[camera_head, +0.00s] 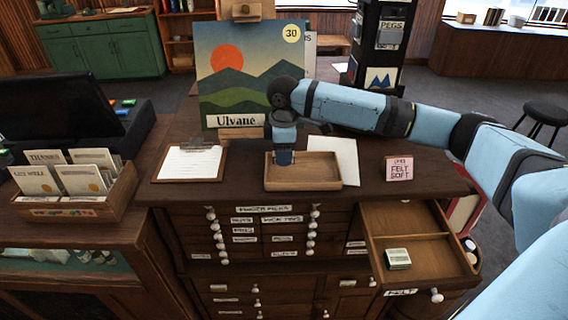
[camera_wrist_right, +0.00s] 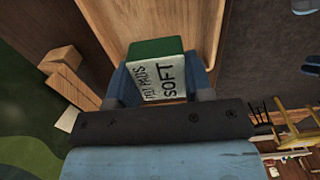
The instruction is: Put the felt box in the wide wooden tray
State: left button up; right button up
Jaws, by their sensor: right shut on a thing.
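The wide wooden tray (camera_head: 318,170) sits on the counter top, and its floor and rim also show in the right wrist view (camera_wrist_right: 205,25). My right gripper (camera_head: 285,158) points down over the left part of the tray. In the right wrist view it is shut on the felt box (camera_wrist_right: 163,75), a green and white box lettered "SOFT". In the head view the held box is mostly hidden by the gripper. I cannot tell whether the box touches the tray floor. My left gripper is not in view.
An open drawer (camera_head: 415,250) at the right holds another small green and white box (camera_head: 398,259). A clipboard (camera_head: 190,162) lies left of the tray, and a pink "felt soft" card (camera_head: 399,168) stands right. A poster (camera_head: 250,80) stands behind. Paper (camera_head: 345,158) lies beside the tray.

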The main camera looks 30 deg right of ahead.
aim_at(284, 172)
jog(key=shift+f, duration=2.3)
jog(key=shift+f+p, duration=0.1)
jog(key=shift+p, duration=0.25)
jog(key=o, duration=0.9)
jog(key=shift+r, duration=0.35)
notch_tip(284, 172, up, 12)
jog(key=shift+f+b, duration=0.2)
jog(key=shift+b, duration=0.65)
